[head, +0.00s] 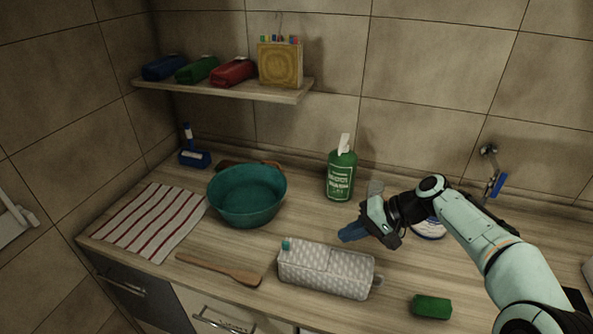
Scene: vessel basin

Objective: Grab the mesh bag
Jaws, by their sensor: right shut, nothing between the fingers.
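A grey-and-white patterned bag (325,270), the thing that best fits the mesh bag, lies on the wooden counter near its front edge. A small teal piece shows at its top left corner, and a light tab shows at its right end. My right gripper (372,226) is shut and empty. It is above and right of the bag in the picture, apart from it. A small blue thing (353,232) shows beside the gripper's fingers, partly hidden by them. My left gripper is not in view.
A teal basin (247,198), striped towel (150,220) and wooden spoon (218,269) are left of the bag. A green bottle (341,172) stands behind it, a green block (431,306) lies to its right. A shelf (222,88) hangs above.

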